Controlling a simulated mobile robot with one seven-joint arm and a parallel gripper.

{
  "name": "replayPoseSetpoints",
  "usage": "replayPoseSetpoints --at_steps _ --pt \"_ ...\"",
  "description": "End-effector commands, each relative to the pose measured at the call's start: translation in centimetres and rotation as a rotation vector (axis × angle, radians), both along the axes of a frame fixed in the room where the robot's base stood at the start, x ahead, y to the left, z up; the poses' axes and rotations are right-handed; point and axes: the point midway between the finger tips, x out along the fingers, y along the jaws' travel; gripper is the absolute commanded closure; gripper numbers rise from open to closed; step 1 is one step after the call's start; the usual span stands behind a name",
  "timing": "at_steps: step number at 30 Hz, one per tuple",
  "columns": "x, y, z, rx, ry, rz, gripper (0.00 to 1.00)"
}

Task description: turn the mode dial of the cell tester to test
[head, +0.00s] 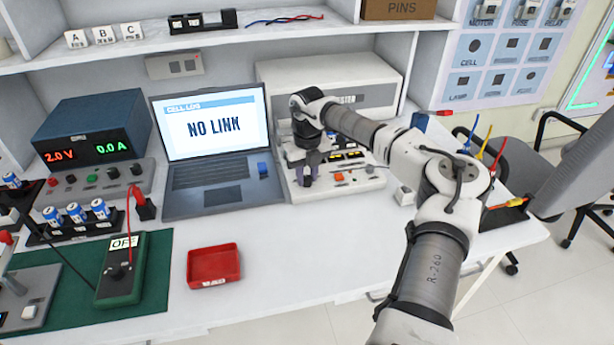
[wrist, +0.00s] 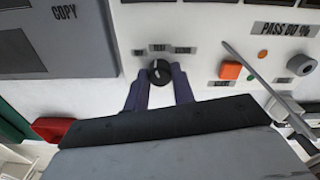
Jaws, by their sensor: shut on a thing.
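The cell tester (head: 356,184) is a white bench unit right of the laptop, with a sloped front panel of buttons and small displays. Its mode dial (wrist: 160,72) is a small black knob with a pale pointer mark, aimed roughly up towards the middle of three small labels. I cannot read these labels. My gripper (wrist: 161,88) has its two dark purple fingers shut on the dial, one on each side. In the head view my gripper (head: 306,172) points down at the left part of the panel and hides the dial.
The laptop (head: 215,150) reads NO LINK; its edge lies close left of my gripper. An orange button (wrist: 230,70) and a grey knob (wrist: 301,65) sit right of the dial. A thin grey rod crosses there. A red tray (head: 213,266) stands in front on mostly clear table.

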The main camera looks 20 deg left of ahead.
Motion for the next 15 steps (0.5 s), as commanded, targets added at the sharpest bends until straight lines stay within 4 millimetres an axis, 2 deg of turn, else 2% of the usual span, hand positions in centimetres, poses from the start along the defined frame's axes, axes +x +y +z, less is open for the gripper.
replayPoseSetpoints --at_steps 6,15 --pt "0.02 -0.01 -0.03 0.0 -0.001 -0.169 0.98" --pt "0.0 0.01 0.0 0.001 0.0 -0.32 0.98"
